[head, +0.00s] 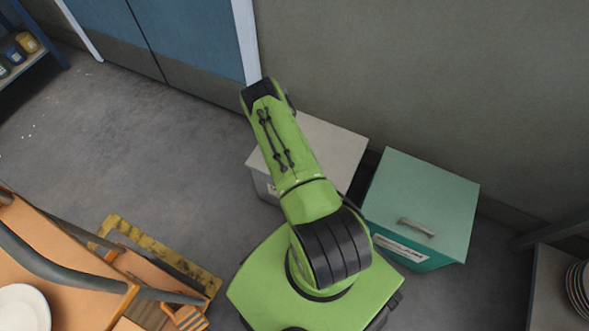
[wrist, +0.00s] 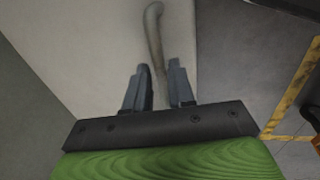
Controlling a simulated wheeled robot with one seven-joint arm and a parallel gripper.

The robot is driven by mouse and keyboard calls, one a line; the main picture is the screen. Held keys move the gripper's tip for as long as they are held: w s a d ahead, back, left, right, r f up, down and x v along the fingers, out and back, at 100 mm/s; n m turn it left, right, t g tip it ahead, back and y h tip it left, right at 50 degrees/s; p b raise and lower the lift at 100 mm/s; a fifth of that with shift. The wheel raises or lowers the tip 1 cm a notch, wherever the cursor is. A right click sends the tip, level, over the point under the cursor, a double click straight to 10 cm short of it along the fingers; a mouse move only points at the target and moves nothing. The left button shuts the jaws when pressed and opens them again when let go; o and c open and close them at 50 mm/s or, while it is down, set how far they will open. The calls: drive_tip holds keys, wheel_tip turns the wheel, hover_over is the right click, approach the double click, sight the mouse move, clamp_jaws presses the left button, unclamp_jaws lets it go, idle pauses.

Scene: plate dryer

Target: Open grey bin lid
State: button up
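The grey bin's lid (head: 335,145) looks shut in the head view, partly hidden behind my green arm. The pale lid also fills much of the wrist view (wrist: 90,45). Its curved handle (wrist: 153,32) runs down from the top of the wrist view, and its lower end shows between my fingertips. My gripper (wrist: 158,72) is open, with a finger on each side of that end and gaps visible. I cannot tell whether either finger touches the handle. The head view hides my gripper behind the arm.
A green bin (head: 425,200) with a shut lid and handle stands right of the grey bin. A wall is close behind both. An orange cart (head: 60,250) with a plate is at lower left. A rack with plates (head: 578,290) is at lower right. Floor at left is clear.

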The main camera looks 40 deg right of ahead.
clamp_jaws()
